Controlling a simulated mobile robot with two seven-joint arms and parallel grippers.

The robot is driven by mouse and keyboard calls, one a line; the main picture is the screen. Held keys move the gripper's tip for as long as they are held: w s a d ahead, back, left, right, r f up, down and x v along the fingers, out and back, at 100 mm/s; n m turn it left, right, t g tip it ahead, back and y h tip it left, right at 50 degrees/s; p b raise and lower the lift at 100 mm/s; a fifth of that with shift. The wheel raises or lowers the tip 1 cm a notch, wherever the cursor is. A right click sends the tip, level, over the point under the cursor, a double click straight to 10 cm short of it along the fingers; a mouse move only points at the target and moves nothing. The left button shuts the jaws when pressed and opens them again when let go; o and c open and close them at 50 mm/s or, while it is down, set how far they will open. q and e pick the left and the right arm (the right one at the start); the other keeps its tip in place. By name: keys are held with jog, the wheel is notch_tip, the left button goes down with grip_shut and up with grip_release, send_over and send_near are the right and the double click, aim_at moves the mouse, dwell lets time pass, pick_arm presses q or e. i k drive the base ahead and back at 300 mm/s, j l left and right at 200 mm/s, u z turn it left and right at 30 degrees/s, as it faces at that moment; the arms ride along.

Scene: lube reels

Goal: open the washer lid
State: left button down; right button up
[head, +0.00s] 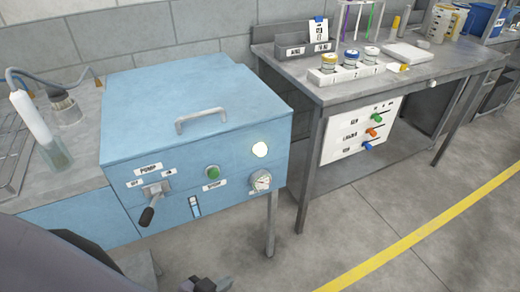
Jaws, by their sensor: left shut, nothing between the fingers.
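The washer (195,155) is a blue metal cabinet left of centre in the head view. Its flat blue lid (160,95) lies shut on top. A grey bar handle (202,115) stands on the lid near its front edge. My left gripper (207,284) shows at the bottom edge of the view, low in front of the washer and apart from it. It is shut and empty, and partly cut off by the frame. My right gripper is not in view.
The washer front carries a black-gripped pump lever (150,205), a green button (213,172) and a gauge (261,180). A grey bench (420,75) with labelled jars stands to the right. Open floor lies at lower right.

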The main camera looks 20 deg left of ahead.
aim_at(138, 121)
jog(key=j+u, duration=0.1)
jog(key=u, duration=0.3)
jog(key=j+u, duration=0.1)
jog(key=u, duration=0.25)
jog(key=j+u, duration=0.1)
jog(key=u, duration=0.3)
jog(key=i, duration=0.05)
